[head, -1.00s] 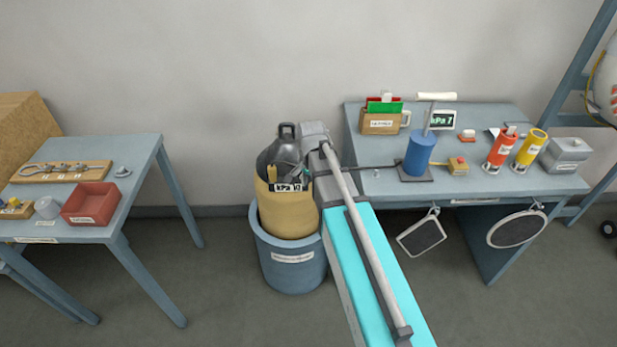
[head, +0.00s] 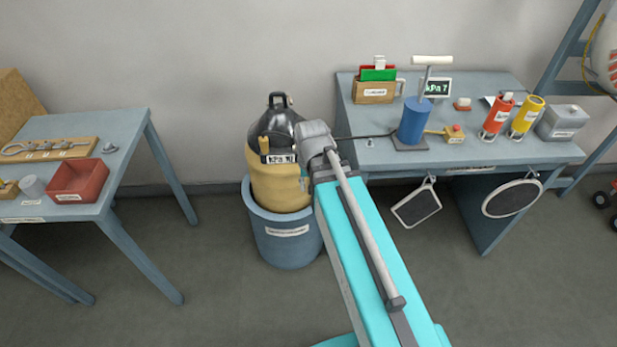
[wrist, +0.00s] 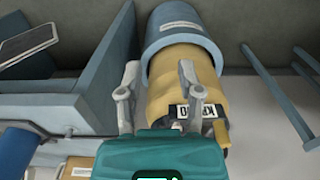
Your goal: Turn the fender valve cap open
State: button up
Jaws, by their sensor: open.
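The fender (head: 278,180) is a tan and black cylinder standing in a blue tub; its tan body also shows in the wrist view (wrist: 175,75). A tan knob-like part (head: 264,146) rises beside the gauge and may be the valve cap; a similar tan part shows at the lower right in the wrist view (wrist: 222,136). My gripper (wrist: 160,72) is open, its two grey fingers apart in front of the tan body. Contact cannot be told. In the head view my arm mostly hides the gripper.
The blue tub (head: 283,242) surrounds the fender's lower part. A workbench (head: 470,152) at right holds a blue pump (head: 414,122), orange and yellow cans and a box. A table (head: 120,138) at left holds a red tray (head: 79,181). Floor between tub and left table is clear.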

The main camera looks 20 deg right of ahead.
jog(key=shift+s+f+n+b, duration=0.2)
jog(key=shift+s+n, duration=0.25)
jog(key=shift+s, duration=0.2)
jog(key=shift+s+f+n+b, duration=0.1)
jog(key=shift+s+f+n, duration=0.1)
jog(key=shift+s+n, duration=0.35)
notch_tip(320, 180, up, 9)
jog(key=m+p, duration=0.8)
jog(key=p, duration=0.1)
send_over(295, 145)
jog(key=shift+w+d, duration=0.1)
jog(key=shift+w, duration=0.05)
notch_tip(295, 145, down, 14)
jog(key=b, duration=1.3)
jog(key=shift+r+b, duration=0.15)
jog(key=shift+b, duration=0.15)
grip_shut()
